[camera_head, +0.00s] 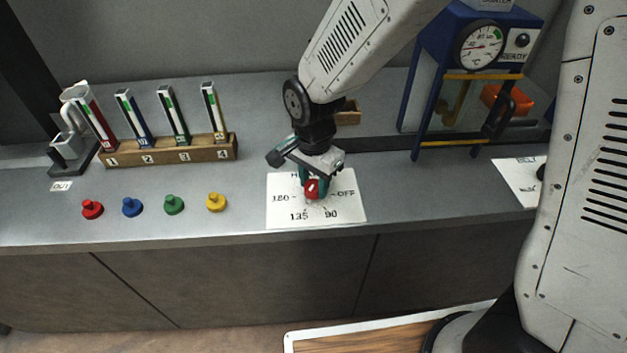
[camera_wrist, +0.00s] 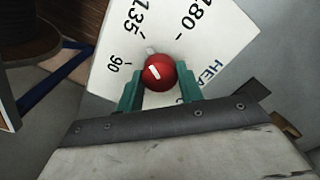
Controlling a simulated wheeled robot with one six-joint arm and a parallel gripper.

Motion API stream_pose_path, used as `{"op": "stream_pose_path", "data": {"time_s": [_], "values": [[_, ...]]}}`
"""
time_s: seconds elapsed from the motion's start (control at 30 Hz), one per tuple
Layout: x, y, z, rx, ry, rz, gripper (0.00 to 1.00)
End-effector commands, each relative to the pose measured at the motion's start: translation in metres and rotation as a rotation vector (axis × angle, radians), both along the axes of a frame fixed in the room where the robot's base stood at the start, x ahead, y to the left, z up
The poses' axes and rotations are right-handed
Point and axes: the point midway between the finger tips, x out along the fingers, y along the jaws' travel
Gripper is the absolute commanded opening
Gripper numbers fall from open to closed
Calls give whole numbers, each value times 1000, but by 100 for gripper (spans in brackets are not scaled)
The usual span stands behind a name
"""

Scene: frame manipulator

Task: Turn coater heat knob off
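The red heat knob (camera_head: 312,189) sits on a white dial card (camera_head: 285,213) on the counter. The card reads 180 at left, 135 and 90 at the front and OFF at right. My gripper (camera_head: 313,186) points down over the knob, with one green finger on each side of it. In the wrist view the knob (camera_wrist: 158,73) lies between the fingertips (camera_wrist: 160,79), with a slim gap showing beside it. A short white mark shows on the knob's top. The OFF label is hidden in the wrist view.
Red, blue, green and yellow knobs (camera_head: 174,205) stand left on the counter. Behind them is a wooden rack (camera_head: 170,154) with several numbered tubes. A blue frame with a gauge (camera_head: 480,47) stands at back right. Another white card (camera_head: 515,180) lies at right.

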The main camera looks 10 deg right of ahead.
Motion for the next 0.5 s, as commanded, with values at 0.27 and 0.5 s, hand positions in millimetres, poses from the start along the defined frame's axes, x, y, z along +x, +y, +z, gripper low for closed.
{"op": "stream_pose_path", "data": {"time_s": [0.27,0.5], "values": [[0,0,0,0,0,21,14],[0,0,0,0,0,132,14]]}}
